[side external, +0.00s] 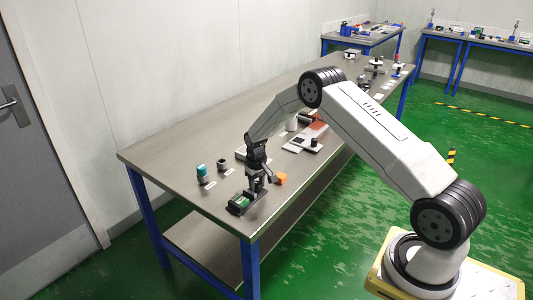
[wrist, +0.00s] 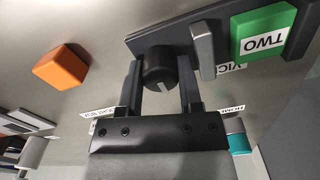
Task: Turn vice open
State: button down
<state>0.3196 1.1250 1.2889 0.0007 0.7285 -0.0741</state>
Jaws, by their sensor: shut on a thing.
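The dark vice (side external: 233,209) sits near the front end of the workbench. In the wrist view its long dark base (wrist: 148,42) carries a round black knob (wrist: 158,66) with a pale pointer mark and an upright grey jaw (wrist: 203,48). A green block (wrist: 263,36) labelled TWO stands beside the jaw; I cannot tell whether they touch. My gripper (wrist: 160,82) points down at the vice, and its two fingers are shut on the knob from both sides. In the side view my gripper (side external: 257,186) hides part of the vice.
An orange cube (wrist: 61,68) lies on the bench beside the vice, close to my gripper. A teal-topped cylinder (side external: 202,172) and a small dark round part (side external: 222,164) stand further left. Several other fixtures and labels line the bench behind. Bare bench lies at the far left.

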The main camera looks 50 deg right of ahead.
aim_at(257, 183)
jog(key=shift+c, duration=1.3)
grip_release()
jog(key=shift+r, duration=4.05)
